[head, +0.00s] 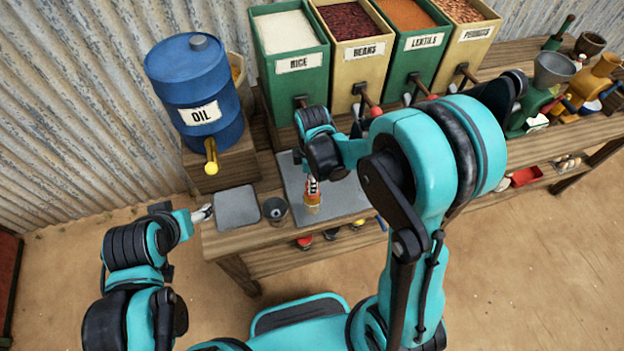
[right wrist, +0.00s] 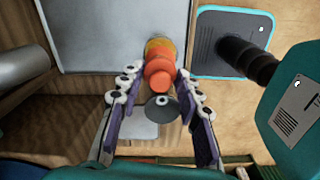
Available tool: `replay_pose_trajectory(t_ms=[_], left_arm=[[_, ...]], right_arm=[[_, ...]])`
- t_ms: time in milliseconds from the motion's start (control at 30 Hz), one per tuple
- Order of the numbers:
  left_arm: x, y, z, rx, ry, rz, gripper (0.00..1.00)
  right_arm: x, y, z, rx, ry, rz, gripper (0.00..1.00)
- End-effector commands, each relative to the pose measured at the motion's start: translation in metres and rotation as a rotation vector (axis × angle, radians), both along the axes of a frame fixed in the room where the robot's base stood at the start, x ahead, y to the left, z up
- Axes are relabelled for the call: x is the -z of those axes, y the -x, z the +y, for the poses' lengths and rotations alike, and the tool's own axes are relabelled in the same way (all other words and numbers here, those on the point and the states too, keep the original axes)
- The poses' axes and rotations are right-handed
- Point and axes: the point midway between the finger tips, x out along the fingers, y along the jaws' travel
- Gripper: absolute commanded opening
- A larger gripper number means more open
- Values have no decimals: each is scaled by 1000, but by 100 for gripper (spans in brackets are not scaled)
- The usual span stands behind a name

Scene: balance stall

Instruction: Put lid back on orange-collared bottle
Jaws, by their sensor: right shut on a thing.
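The orange-collared bottle (head: 312,196) is at the front of the grey tray in the head view, below my right gripper (head: 315,178). In the right wrist view the bottle (right wrist: 160,66) shows orange and yellow between the fingers of my right gripper (right wrist: 158,74), which is shut on it. I cannot tell whether its base touches the tray. I cannot make out a separate lid. A dark grey cup (head: 275,210) stands left of the bottle; it also shows in the right wrist view (right wrist: 161,107), with a small pale spot. My left gripper (head: 203,213) is at the counter's left end, its opening unclear.
The grey tray (head: 345,203) and a smaller grey plate (head: 236,208) lie on the wooden counter. A blue oil drum (head: 190,85) and labelled bins (head: 290,58) stand behind. Several coloured items (head: 330,234) sit beneath the counter's front edge. Grinders (head: 545,90) stand at the right.

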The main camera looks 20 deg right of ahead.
Motion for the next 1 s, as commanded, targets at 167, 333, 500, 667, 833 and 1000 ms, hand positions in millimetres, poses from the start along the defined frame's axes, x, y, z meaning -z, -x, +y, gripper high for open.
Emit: replay_pose_trajectory(t_ms=[167,333,500,667,833,1000], left_arm=[[0,0,0,0,0,0,70],[0,0,0,0,0,0,70],[0,0,0,0,0,0,70],[0,0,0,0,0,0,70],[0,0,0,0,0,0,70],[-3,0,0,0,0,0,70]], right_arm=[[0,0,0,0,0,0,24],[0,0,0,0,0,0,59],[0,0,0,0,0,0,59],[0,0,0,0,0,0,79],[0,0,0,0,0,0,79],[-3,0,0,0,0,0,79]])
